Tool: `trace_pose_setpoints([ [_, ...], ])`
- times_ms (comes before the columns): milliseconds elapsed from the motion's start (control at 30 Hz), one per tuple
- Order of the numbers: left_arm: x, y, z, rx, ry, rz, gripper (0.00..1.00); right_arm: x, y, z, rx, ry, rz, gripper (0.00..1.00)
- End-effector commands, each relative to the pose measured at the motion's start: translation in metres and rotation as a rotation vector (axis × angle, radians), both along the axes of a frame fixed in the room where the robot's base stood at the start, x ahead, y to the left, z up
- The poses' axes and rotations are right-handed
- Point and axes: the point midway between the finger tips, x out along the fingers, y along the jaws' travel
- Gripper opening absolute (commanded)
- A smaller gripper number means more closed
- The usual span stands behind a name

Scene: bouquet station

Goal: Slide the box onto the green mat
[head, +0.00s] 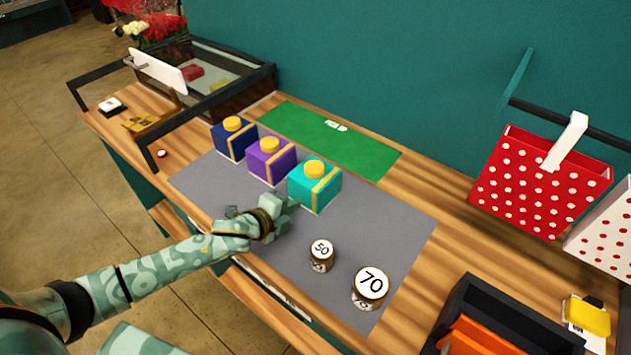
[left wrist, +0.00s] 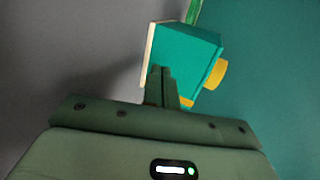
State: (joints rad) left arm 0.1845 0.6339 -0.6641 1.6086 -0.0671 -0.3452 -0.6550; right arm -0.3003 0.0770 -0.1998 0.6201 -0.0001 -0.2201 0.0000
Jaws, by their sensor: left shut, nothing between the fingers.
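Three gift boxes with yellow ribbon and round yellow tops stand in a slanting row on the grey mat: a dark blue box (head: 235,143), a purple box (head: 270,164) and a teal box (head: 312,190). The green mat (head: 360,154) lies behind them, against the wall, with a small white mark on it. My left gripper (head: 291,203) is shut and empty, at the near side of the teal box. In the left wrist view its closed fingers (left wrist: 161,85) overlap the teal box (left wrist: 186,58); I cannot tell whether they touch. My right gripper is not in view.
On the grey mat (head: 395,235) stand two round weights, marked 50 (head: 321,256) and 70 (head: 369,289). A glass-lidded case (head: 215,85) is at the left. A red dotted bag (head: 540,190) and a black tray (head: 500,310) are at the right.

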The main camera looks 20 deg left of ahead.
Motion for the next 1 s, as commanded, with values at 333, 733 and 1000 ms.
trace_pose_setpoints([
  [333,0.0,0.0,0.0,0.0,0.0,0.0,0.0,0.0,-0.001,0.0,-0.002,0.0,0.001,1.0],
  [733,0.012,-0.004,0.0,0.0,-0.001,0.0,0.0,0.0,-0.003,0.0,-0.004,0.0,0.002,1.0],
  [1000,0.024,-0.009,0.0,-0.001,-0.001,-0.001,0.0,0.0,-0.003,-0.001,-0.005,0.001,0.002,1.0],
])
